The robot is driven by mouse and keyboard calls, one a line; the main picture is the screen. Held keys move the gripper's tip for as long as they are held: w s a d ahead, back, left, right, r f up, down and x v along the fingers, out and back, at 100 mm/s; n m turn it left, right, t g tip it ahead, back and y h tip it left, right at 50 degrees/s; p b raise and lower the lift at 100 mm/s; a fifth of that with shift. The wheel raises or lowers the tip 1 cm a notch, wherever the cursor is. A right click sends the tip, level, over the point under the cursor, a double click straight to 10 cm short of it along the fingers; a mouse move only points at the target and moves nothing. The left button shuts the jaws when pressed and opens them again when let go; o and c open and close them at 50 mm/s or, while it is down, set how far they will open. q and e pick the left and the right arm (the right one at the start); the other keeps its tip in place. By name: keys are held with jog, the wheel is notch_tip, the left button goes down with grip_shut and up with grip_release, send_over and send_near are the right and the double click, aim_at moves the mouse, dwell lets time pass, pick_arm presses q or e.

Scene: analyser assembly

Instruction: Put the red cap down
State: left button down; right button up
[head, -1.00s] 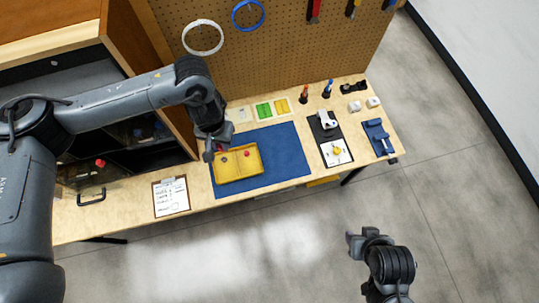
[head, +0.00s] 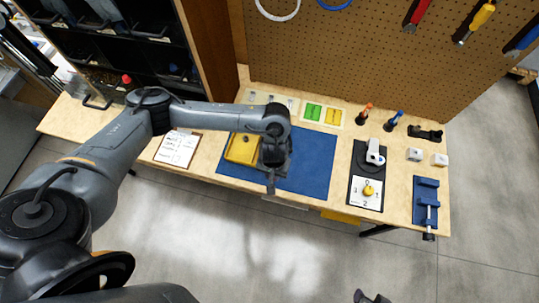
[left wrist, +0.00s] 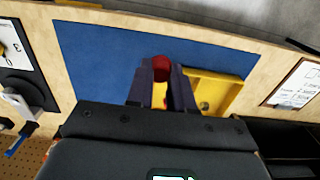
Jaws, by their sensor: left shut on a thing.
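My left gripper (head: 270,186) is over the blue mat (head: 315,160), to the right of the yellow tray (head: 230,158) in the head view. In the left wrist view its fingers (left wrist: 163,88) are shut on the red cap (left wrist: 160,67), which shows between their tips, beside the tray (left wrist: 226,92) and over the mat (left wrist: 95,60). Whether the cap touches the mat cannot be told. The cap is hidden in the head view. Only a small part of my right gripper (head: 370,297) shows at the bottom edge, and its jaws cannot be read.
A small dark round part (left wrist: 204,105) lies in the tray. A clipboard (head: 178,148) lies left of the tray. A black plate (head: 367,160) with a white part and a blue vise (head: 426,200) stand to the right. The mat's right half is clear.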

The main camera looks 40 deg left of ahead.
pick_arm(q)
jog(key=w+a+f+b, duration=0.4)
jog(key=a+f+b, duration=0.1)
jog(key=w+a+f+b, duration=0.2)
jog(key=a+f, duration=0.1)
jog(key=shift+a+f, duration=0.2)
jog(key=shift+w+a+f+b, duration=0.15)
jog(key=shift+w+a+b, duration=0.15)
jog(key=shift+a+b, duration=0.05)
notch_tip(320, 180, down, 4)
jog(key=b, duration=0.3)
jog(key=c, duration=1)
grip_release()
